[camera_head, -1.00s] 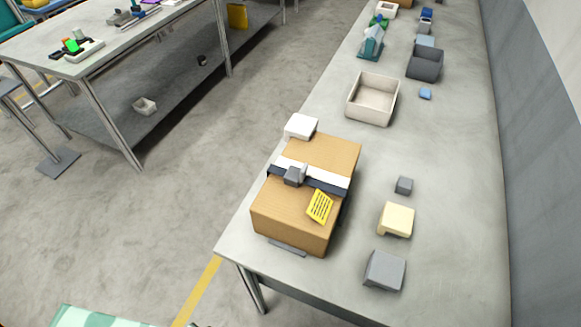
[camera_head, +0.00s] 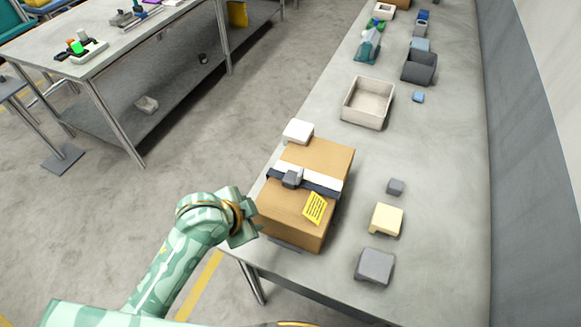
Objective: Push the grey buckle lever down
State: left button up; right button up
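The grey buckle lever (camera_head: 292,179) sits on top of a brown cardboard box (camera_head: 322,158), on a dark strap (camera_head: 318,187) that runs across the box beside a white band. The lever looks like a small grey block standing up from the strap; its exact angle is too small to tell. My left gripper (camera_head: 246,217), on a green patterned arm from the left, is beside the box's left side, lower than the lever and apart from it. Its fingers are too unclear to show whether they are open. My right gripper is not in view.
A yellow label (camera_head: 315,208) lies on the box. A white block (camera_head: 298,131) stands behind it. To the right are a small grey block (camera_head: 396,187), a cream block (camera_head: 386,219) and a larger grey block (camera_head: 374,267). An open beige bin (camera_head: 367,103) stands farther back.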

pick_arm(q)
jog(key=w+d+r+m+g+h, duration=0.1)
jog(key=w+d+r+m+g, duration=0.15)
jog(key=d+m, duration=0.2)
jog(key=w+d+r+m+g+h, duration=0.2)
jog(key=w+d+m, duration=0.1)
jog(key=d, duration=0.3)
jog(key=m+g+y, duration=0.1)
jog(key=m+g, duration=0.1)
jog(key=g, duration=0.1)
send_near(300, 171)
jog(key=b+x, duration=0.2)
jog(key=x, duration=0.8)
jog(key=shift+f, duration=0.35)
